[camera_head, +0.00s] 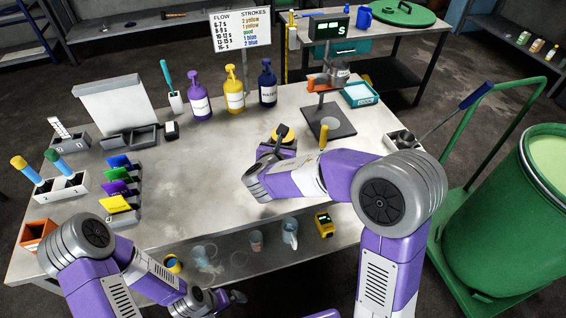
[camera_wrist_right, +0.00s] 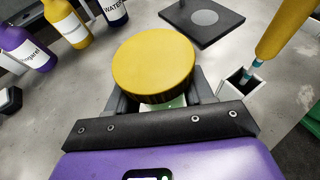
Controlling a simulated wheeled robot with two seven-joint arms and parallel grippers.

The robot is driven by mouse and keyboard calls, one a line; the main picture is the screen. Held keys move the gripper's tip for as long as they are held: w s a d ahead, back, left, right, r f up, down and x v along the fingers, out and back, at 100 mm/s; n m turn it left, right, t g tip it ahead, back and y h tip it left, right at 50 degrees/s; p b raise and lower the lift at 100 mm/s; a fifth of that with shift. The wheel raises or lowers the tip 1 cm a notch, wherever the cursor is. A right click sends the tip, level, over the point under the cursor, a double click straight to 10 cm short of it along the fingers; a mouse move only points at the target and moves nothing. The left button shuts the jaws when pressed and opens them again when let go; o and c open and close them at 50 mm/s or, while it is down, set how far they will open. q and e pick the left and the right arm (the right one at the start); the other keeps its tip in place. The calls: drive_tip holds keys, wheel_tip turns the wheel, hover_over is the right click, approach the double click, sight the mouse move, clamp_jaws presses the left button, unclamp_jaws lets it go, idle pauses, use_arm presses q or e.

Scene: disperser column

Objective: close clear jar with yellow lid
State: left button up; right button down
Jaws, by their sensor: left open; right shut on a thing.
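The yellow lid (camera_head: 283,134) is at my right gripper (camera_head: 279,150), over the middle of the table. In the right wrist view the lid (camera_wrist_right: 155,62) is a broad yellow disc with a dark ridged side, lying level between the fingers of my right gripper (camera_wrist_right: 163,103), which is shut on it. A small pale, see-through patch shows under the lid. I cannot tell whether it is the clear jar, and the lid hides what is below. My left gripper (camera_head: 222,299) is open, low at the front, away from the lid.
Purple, yellow and dark blue bottles (camera_head: 235,92) stand behind the lid. A dark stand (camera_head: 328,121) is to its right. A holder with a yellow-handled tool (camera_wrist_right: 240,82) is close on the right in the wrist view. Bare table (camera_head: 200,160) lies to the left.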

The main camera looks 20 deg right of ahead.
drive_tip(key=shift+f, duration=0.15)
wheel_tip(320, 180, down, 5)
drive_tip(key=shift+b, duration=0.95)
drive_tip(key=shift+c, duration=2.2)
unclamp_jaws()
